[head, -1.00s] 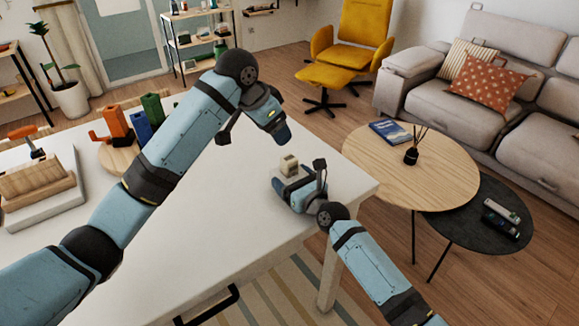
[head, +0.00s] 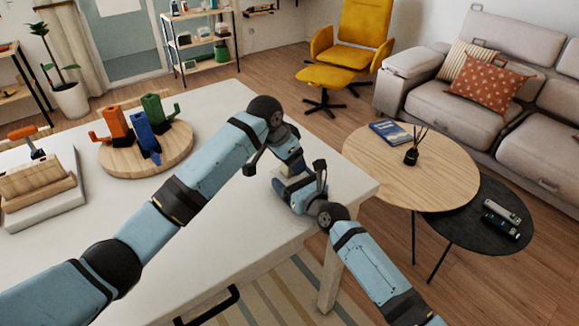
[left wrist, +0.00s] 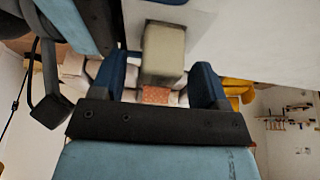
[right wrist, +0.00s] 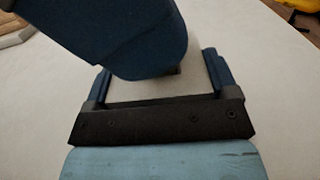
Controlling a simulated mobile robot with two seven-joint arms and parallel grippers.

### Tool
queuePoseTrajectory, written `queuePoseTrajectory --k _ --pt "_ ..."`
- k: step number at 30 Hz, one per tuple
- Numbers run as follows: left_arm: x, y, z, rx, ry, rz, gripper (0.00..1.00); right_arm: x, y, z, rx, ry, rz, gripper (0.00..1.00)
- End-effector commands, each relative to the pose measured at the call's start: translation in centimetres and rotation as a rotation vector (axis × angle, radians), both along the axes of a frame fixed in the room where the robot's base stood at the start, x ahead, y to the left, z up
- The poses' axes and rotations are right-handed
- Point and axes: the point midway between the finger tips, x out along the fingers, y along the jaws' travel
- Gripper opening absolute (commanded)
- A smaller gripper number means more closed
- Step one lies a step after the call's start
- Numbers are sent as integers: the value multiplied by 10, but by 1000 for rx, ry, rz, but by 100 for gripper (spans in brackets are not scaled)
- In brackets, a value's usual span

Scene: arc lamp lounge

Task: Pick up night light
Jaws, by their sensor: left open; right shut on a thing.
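The night light is a small beige block (left wrist: 164,52), seen in the left wrist view between the two blue fingers of my left gripper (left wrist: 158,78), with gaps at its sides. My left gripper (head: 294,163) is open, just above the right one. My right gripper (head: 294,187) is shut on the night light near the right end of the white table.
The white table (head: 225,225) is clear around my grippers. A round wooden board (head: 172,162) with orange, blue and green pieces stands at its back left, beside a pale tray (head: 50,208) with wooden blocks. A round coffee table (head: 440,175) stands off to the right.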

Motion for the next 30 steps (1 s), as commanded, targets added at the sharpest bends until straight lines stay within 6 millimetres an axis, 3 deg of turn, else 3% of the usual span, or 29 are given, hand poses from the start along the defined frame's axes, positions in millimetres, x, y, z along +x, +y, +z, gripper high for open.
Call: queuePoseTrajectory --k 6,14,23,30 --pt "0 -1 -1 -1 -1 -1 68 0 0 0 0 0 0 45" --pt "0 -1 -1 -1 -1 0 11 0 0 0 0 0 0 45" --pt "1 -1 3 -2 -1 0 11 0 0 0 0 0 -1 45" --pt "1 -1 44 -3 -4 -1 11 0 0 0 0 0 -1 45"
